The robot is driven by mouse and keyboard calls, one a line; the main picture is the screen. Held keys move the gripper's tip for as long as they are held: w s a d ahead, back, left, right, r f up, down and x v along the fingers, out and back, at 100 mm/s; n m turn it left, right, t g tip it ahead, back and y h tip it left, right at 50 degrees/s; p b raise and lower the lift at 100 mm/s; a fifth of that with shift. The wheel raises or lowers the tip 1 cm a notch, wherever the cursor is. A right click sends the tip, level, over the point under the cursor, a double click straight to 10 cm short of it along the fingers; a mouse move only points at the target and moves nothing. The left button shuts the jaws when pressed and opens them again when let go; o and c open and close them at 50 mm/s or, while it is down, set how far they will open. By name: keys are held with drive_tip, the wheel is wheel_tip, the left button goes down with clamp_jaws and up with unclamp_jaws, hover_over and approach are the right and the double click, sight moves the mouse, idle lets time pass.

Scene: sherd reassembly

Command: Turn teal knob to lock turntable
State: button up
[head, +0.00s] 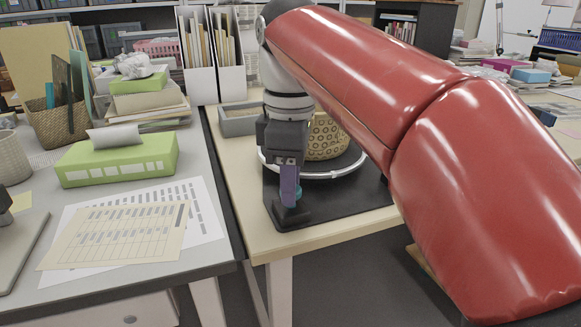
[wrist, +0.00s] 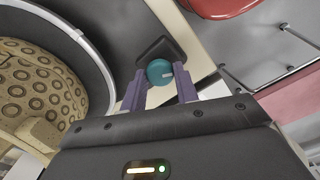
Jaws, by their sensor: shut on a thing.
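The teal knob (wrist: 159,72) is round with a pale mark and sits on a dark block (head: 293,214) at the front of the turntable (head: 324,176). In the head view only a small part of the knob (head: 299,192) shows beside the finger. My gripper (wrist: 161,85) points down at the knob, and its purple fingers are shut on it from both sides. In the head view my gripper (head: 291,199) stands over the dark block. The turntable has a white rim and bears a tan patterned pot (wrist: 38,90). My arm hides part of the pot and turntable.
The turntable is on a dark mat (head: 350,205) on a pale wooden table (head: 262,238). A grey tray (head: 238,126) lies behind my gripper. The grey desk at left holds papers (head: 125,232) and a green box (head: 118,160). White file holders (head: 197,55) stand at the back.

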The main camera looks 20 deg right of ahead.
drive_tip(key=m+p, duration=0.3)
drive_tip(key=m, duration=0.3)
drive_tip(key=shift+r+m, duration=0.15)
drive_tip(key=shift+m, duration=0.15)
drive_tip(key=m+p, duration=0.2)
drive_tip(key=m, duration=0.3)
drive_tip(key=shift+m, duration=0.4)
drive_tip(key=o, duration=1)
wheel_tip(320, 180, up, 8)
drive_tip(key=shift+f+p, duration=0.25)
drive_tip(key=shift+p, duration=0.75)
